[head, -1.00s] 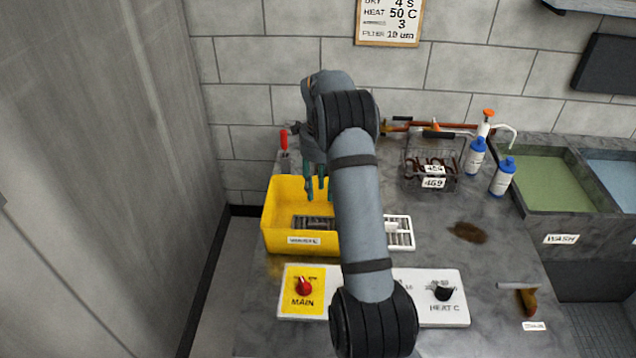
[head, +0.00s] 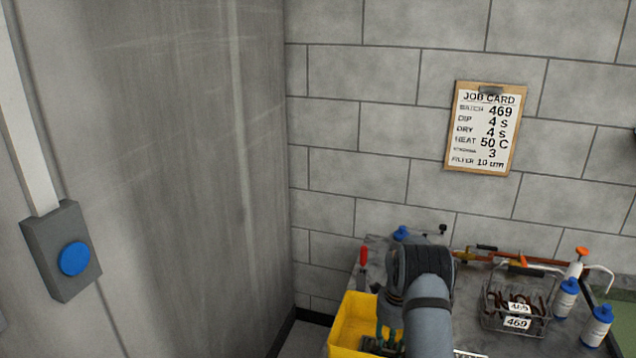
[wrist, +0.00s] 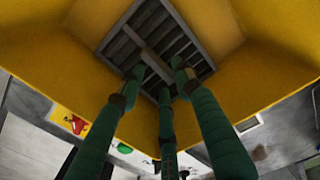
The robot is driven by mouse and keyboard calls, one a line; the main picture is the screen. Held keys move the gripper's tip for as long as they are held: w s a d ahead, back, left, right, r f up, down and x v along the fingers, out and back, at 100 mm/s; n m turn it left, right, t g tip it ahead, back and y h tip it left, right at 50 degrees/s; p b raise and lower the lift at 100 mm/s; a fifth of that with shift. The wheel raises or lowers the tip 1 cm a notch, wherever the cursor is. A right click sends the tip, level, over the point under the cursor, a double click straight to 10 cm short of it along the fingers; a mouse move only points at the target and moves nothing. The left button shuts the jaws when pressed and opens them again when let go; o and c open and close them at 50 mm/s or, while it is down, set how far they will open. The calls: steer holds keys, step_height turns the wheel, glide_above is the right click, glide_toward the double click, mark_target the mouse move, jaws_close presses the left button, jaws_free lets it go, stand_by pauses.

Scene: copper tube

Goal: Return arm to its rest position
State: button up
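My arm reaches over the bench, and my gripper (head: 388,336) points down at the yellow bin (head: 345,326). In the wrist view my gripper (wrist: 160,82) has green fingers with their tips apart and nothing held between them. Below the tips lies a grey slatted grate (wrist: 178,38) in the floor of the yellow bin (wrist: 75,42). The head view cuts off the lower part of the bin and of my arm.
A wire basket (head: 499,314) tagged 469 stands right of my arm, with blue-capped bottles (head: 597,327) beyond it. A red-handled tool (head: 363,256) stands behind the bin. The job card (head: 484,128) hangs on the wall. A blue button (head: 74,258) is at the left.

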steer(key=shift+p, duration=0.5)
steer(key=shift+f+b, duration=0.45)
steer(key=shift+b, duration=0.15)
steer(key=shift+r, duration=10.05)
steer(key=s+a+r+n, duration=0.1)
steer(key=s+r+n, duration=0.1)
steer(key=s+n, duration=0.8)
steer(key=s+a+r+n, duration=0.1)
steer(key=s+r+n, duration=0.2)
steer(key=s+n, duration=0.8)
steer(key=shift+s+a, duration=0.2)
steer(key=shift+s, duration=4.6)
steer(key=shift+w+r, duration=0.1)
